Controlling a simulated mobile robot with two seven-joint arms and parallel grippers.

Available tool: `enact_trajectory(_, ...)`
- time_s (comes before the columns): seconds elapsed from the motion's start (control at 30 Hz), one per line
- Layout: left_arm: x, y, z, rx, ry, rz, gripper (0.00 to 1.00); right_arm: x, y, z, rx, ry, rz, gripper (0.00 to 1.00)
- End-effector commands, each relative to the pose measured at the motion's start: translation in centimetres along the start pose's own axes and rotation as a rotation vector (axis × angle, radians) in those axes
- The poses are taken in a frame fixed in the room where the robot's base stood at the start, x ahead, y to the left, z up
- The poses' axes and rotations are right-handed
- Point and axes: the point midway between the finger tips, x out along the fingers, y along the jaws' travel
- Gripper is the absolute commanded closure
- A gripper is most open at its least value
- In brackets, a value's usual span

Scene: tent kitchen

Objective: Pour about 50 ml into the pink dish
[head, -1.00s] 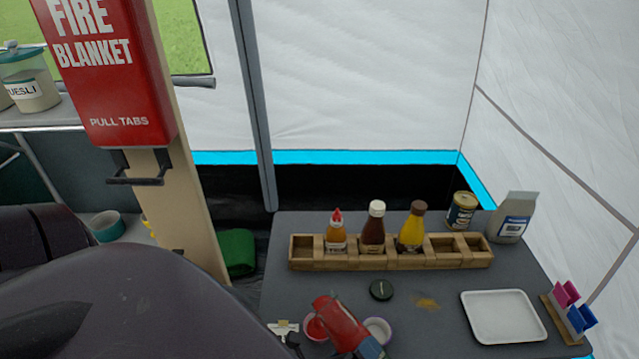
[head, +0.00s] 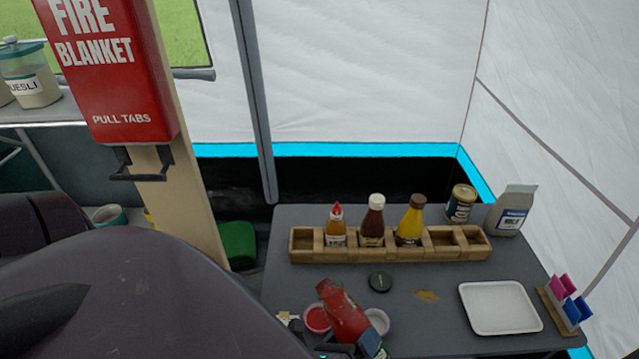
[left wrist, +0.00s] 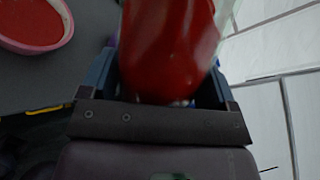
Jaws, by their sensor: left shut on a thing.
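The pink dish (head: 317,318) stands on the table near its front edge and holds red sauce. It also shows at the upper left of the left wrist view (left wrist: 35,44), with a broad red surface inside. My left gripper (left wrist: 160,85) is shut on a red bottle (head: 342,313), which fills the space between its blue fingers. In the head view the bottle leans, its top end toward the upper left, just right of the pink dish. I see no stream of sauce. The bottle partly hides a purple-rimmed pale dish (head: 378,319). My right gripper is out of view.
A wooden rack (head: 390,246) with several sauce bottles stands behind. A black lid (head: 380,282) and a brown-yellow spill (head: 427,296) lie before it. A white tray (head: 500,308) is at right. A red fire blanket box (head: 120,80) hangs at left.

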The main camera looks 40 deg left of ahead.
Motion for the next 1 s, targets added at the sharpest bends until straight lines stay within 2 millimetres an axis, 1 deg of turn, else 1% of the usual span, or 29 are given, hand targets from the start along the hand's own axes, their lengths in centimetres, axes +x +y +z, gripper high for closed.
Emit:
enact_trajectory(0.1, 0.1, -0.2, 0.1, -0.003, -0.003, -0.003, 0.82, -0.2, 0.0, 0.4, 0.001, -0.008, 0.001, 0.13)
enact_trajectory(0.23, 0.1, -0.2, 0.1, -0.004, -0.003, -0.003, 0.82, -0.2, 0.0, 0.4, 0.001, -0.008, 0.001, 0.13)
enact_trajectory(0.87, 0.1, -0.2, 0.1, -0.005, -0.003, -0.003, 0.82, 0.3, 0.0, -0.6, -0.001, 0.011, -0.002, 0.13)
enact_trajectory(1.0, 0.1, 0.0, 0.4, 0.039, -0.015, -0.003, 0.82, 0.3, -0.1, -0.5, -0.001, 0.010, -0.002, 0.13)
